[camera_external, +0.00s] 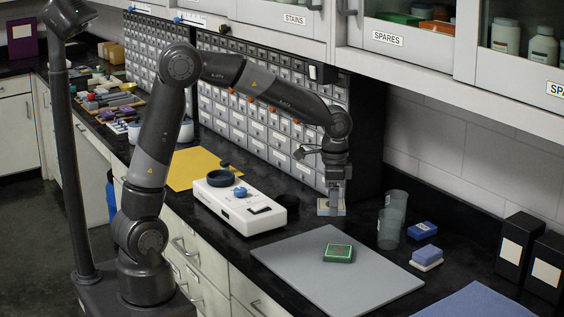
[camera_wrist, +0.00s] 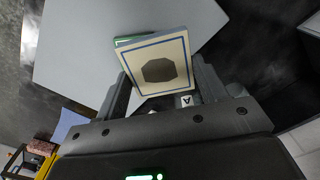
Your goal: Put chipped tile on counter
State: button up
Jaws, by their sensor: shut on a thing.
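My gripper (camera_external: 333,196) is shut on a cream tile (camera_external: 325,209) above the black counter (camera_external: 362,222), between the white instrument and the clear beakers. In the wrist view, my gripper (camera_wrist: 163,82) has a finger at each side of the tile (camera_wrist: 150,48). That face has a blue border line and a dark, many-sided centre. I cannot make out a chip on it. A green tile-like piece (camera_external: 338,253) lies on the grey mat; its edge shows behind the held tile in the wrist view (camera_wrist: 127,41).
The grey mat (camera_external: 300,275) is mostly bare. Clear beakers (camera_external: 389,230) and a blue sponge-like block (camera_external: 422,230) stand to the right. A white instrument (camera_external: 240,205) stands left, and drawer cabinets (camera_external: 265,125) rise behind. Dark boxes (camera_external: 520,245) stand far right.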

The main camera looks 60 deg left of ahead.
jog(key=s+d+m, duration=0.5)
jog(key=s+d, duration=0.4)
jog(key=d, duration=0.3)
jog(key=s+d+m, duration=0.6)
jog(key=s+d, duration=0.3)
jog(key=d, duration=0.3)
send_over(356, 288)
notch_tip(356, 288, down, 6)
jog(key=shift+f, duration=2.25)
jog(key=shift+f, duration=0.1)
jog(key=shift+f, duration=0.1)
jog(key=o, duration=1.1)
